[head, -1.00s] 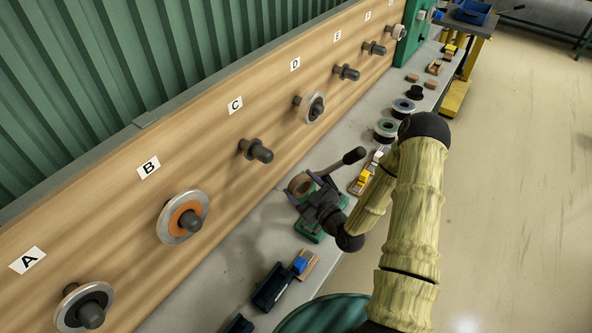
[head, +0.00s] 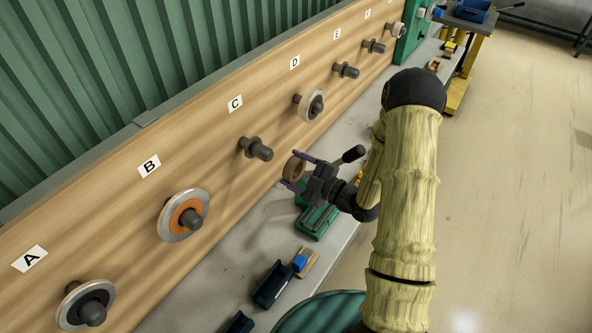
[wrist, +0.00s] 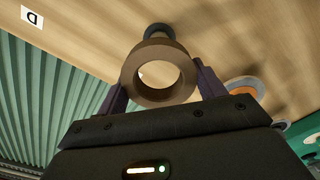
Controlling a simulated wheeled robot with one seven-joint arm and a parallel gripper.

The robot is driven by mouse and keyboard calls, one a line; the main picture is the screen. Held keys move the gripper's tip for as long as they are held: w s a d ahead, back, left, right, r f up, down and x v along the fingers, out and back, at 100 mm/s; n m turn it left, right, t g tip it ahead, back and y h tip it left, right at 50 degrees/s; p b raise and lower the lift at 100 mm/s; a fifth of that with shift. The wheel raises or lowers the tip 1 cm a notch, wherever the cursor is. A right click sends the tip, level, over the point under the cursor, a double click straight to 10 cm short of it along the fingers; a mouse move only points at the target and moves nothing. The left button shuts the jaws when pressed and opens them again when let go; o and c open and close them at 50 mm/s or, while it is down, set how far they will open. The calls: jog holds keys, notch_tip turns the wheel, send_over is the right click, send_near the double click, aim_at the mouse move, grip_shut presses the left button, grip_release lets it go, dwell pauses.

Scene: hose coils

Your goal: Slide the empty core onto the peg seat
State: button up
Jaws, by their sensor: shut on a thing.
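My gripper (head: 296,170) is shut on a brown ring-shaped core (head: 293,167), one finger on each side, in the air in front of the wooden peg board (head: 222,178). In the wrist view the core (wrist: 158,73) faces me with its hole open and empty. The bare dark peg (head: 257,149) under label C is left of the core in the head view, apart from it. In the wrist view this peg (wrist: 160,32) shows just beyond the core's upper rim, not in its hole.
Peg B holds an orange-centred coil (head: 183,215); pegs A (head: 86,304) and D (head: 311,106) also hold coils. Pegs E (head: 346,70) and F (head: 374,46) are bare. A green stand (head: 318,219) and dark bins (head: 272,286) sit on the grey bench below.

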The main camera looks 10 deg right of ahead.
aim_at(270, 157)
jog(key=shift+b+x, duration=0.7)
jog(key=shift+x, duration=1.9)
jog(key=shift+b, duration=1.25)
jog(key=shift+w+a, duration=0.1)
jog(key=shift+b+x, duration=0.7)
jog(key=shift+x, duration=1.7)
jog(key=shift+f+b, duration=0.1)
jog(key=shift+b, duration=0.8)
jog(key=shift+w+a, duration=0.1)
jog(key=shift+a, duration=0.05)
